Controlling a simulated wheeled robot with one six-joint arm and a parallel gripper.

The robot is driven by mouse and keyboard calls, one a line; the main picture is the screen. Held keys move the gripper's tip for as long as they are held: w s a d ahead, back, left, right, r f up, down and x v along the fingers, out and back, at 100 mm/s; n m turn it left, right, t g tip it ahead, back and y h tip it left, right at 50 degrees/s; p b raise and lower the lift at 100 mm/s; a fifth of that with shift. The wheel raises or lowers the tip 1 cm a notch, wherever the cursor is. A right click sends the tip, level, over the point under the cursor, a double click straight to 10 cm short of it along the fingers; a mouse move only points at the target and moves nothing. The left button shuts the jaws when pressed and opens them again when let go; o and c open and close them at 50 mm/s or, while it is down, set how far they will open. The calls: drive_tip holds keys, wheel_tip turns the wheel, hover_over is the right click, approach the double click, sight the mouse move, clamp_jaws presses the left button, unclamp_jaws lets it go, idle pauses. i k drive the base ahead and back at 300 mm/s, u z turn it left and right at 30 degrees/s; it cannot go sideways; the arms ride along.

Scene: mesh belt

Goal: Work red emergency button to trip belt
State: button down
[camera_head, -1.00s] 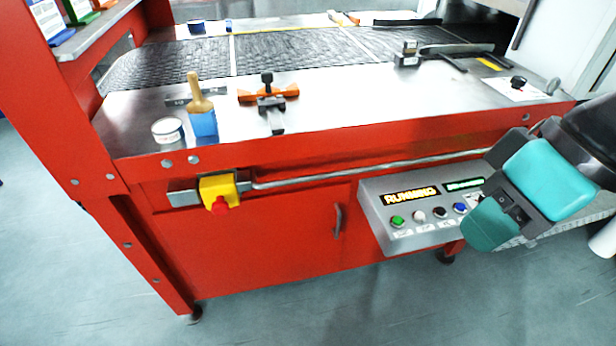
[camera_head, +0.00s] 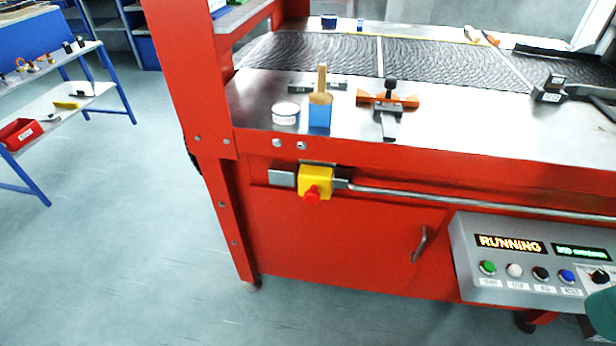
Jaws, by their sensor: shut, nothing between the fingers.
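The red emergency button (camera_head: 312,194) sticks out from the front of a yellow box (camera_head: 316,178) on the red machine's front face, left of the middle of the view. The mesh belt (camera_head: 310,52) runs along the back of the machine's top. The control panel (camera_head: 462,262) at the lower right has a lit display (camera_head: 510,244) reading RUNNING. My gripper's fingers are not in view. Only a teal piece of my arm shows at the lower right edge, well to the right of the button and in front of the panel's end.
A metal rail (camera_head: 450,201) runs right from the yellow box. A blue block with a brush (camera_head: 319,113), a round tin (camera_head: 286,114) and an orange clamp (camera_head: 376,99) stand on the metal top. A blue-legged shelf (camera_head: 84,97) stands left. Floor (camera_head: 130,240) before it is clear.

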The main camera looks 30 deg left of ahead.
sight(311, 196)
drive_tip(key=u, duration=0.45)
drive_tip(key=k, duration=1.05)
drive_tip(key=u, duration=1.35)
drive_tip(key=i, duration=1.15)
drive_tip(key=z, duration=0.65)
